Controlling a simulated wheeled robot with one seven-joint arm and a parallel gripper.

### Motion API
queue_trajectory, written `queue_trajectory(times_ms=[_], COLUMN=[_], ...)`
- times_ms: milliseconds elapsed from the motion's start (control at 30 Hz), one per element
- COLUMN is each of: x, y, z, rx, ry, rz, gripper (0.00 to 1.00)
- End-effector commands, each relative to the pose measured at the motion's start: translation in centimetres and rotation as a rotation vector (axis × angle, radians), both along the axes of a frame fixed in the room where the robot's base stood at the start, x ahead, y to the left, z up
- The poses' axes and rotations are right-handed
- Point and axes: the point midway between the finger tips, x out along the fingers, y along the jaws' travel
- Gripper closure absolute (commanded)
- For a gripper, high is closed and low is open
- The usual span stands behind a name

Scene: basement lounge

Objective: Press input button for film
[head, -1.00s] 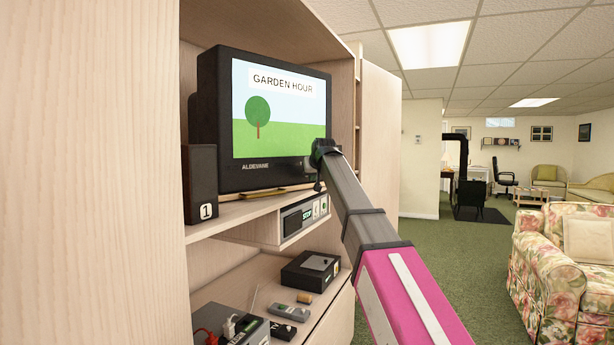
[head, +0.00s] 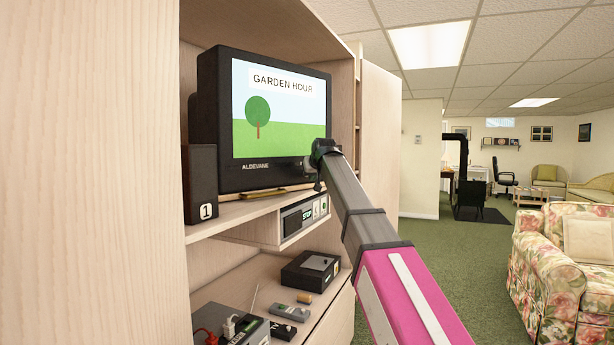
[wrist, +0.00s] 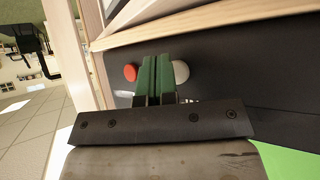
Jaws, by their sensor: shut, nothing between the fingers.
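The TV (head: 222,175) shows "GARDEN HOUR" with a tree on its screen. In the wrist view its dark front panel (wrist: 235,70) bears a red round button (wrist: 130,72) and a pale round button (wrist: 181,72). My gripper (wrist: 157,60) is shut and empty, its green fingers in front of the panel between the two buttons. The fingers cover part of the pale button's edge; I cannot tell whether they touch it or the panel. In the head view my arm's end (head: 322,152) hides the TV's lower right corner. No label is readable by either button.
A unit with a green "STOP" display (head: 306,215) hangs under the TV shelf. A speaker marked 1 (head: 200,180) stands left of the TV. A black box (head: 309,271) and a remote (head: 288,311) lie on the lower shelf. A floral armchair (head: 545,260) stands right.

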Motion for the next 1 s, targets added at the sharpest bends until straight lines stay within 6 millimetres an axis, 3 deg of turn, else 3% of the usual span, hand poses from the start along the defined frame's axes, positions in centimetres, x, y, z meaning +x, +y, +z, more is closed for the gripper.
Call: queue_trajectory(times_ms=[1000], x=[0.59], y=[0.71], z=[0.03], rx=[0.000], ry=[0.000], rz=[0.000], gripper=[1.00])
